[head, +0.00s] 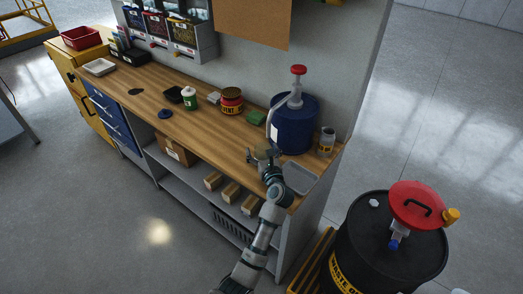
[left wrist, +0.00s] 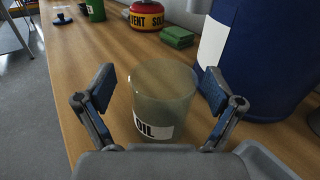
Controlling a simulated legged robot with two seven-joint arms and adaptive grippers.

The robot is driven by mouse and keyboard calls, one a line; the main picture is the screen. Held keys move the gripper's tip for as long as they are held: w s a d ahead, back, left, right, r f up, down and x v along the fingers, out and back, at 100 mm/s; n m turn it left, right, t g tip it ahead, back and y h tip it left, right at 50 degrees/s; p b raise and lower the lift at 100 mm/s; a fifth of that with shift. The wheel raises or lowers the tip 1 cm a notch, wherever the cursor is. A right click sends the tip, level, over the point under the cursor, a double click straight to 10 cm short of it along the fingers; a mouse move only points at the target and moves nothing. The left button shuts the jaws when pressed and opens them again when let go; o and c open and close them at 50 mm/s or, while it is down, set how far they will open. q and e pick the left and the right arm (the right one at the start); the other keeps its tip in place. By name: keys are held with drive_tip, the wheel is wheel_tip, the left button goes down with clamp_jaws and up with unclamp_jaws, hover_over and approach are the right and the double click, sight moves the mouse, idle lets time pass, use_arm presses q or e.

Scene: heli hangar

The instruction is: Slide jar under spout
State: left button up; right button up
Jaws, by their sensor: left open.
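A clear glass jar (left wrist: 163,100) with a white label reading "OIL" stands upright on the wooden bench. It is between the open fingers of my left gripper (left wrist: 157,88), with gaps visible on both sides. In the head view, my left gripper (head: 264,155) is low at the bench's front side, and the jar is mostly hidden there. A blue drum (head: 293,127) stands just behind it, with a red-topped pump (head: 298,72) and a pale spout tube running down its front left. The spout's end is hard to make out. My right gripper is not in view.
A grey tray (head: 299,178) is right of my gripper, and another labelled jar (head: 327,141) stands right of the drum. A green block (head: 257,117) and a red solvent can (head: 231,101) stand to the left. A black waste drum (head: 385,250) stands on the floor.

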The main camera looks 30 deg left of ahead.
use_arm(q)
drive_tip(key=shift+w+d+r, duration=0.15)
drive_tip(key=shift+d+r, duration=0.2)
drive_tip(key=shift+d, duration=0.4)
drive_tip(key=shift+a+f, duration=0.1)
drive_tip(key=shift+a, duration=0.35)
drive_tip(key=shift+c, duration=0.9)
drive_tip(key=shift+a+f, duration=0.15)
drive_tip(key=shift+a, duration=0.2)
drive_tip(key=c, duration=0.4)
drive_tip(key=shift+a+f, duration=0.15)
drive_tip(key=shift+a, duration=0.25)
drive_tip(key=c, duration=0.8)
drive_tip(key=shift+d, duration=0.45)
drive_tip(key=shift+c, duration=0.3)
drive_tip(key=shift+w+d+r, duration=0.15)
drive_tip(key=shift+d+r, duration=0.05)
drive_tip(key=shift+d, duration=0.55)
drive_tip(key=shift+w+d, duration=0.25)
drive_tip(key=shift+d, duration=0.25)
drive_tip(key=shift+w+d, duration=0.1)
drive_tip(key=shift+w, duration=0.1)
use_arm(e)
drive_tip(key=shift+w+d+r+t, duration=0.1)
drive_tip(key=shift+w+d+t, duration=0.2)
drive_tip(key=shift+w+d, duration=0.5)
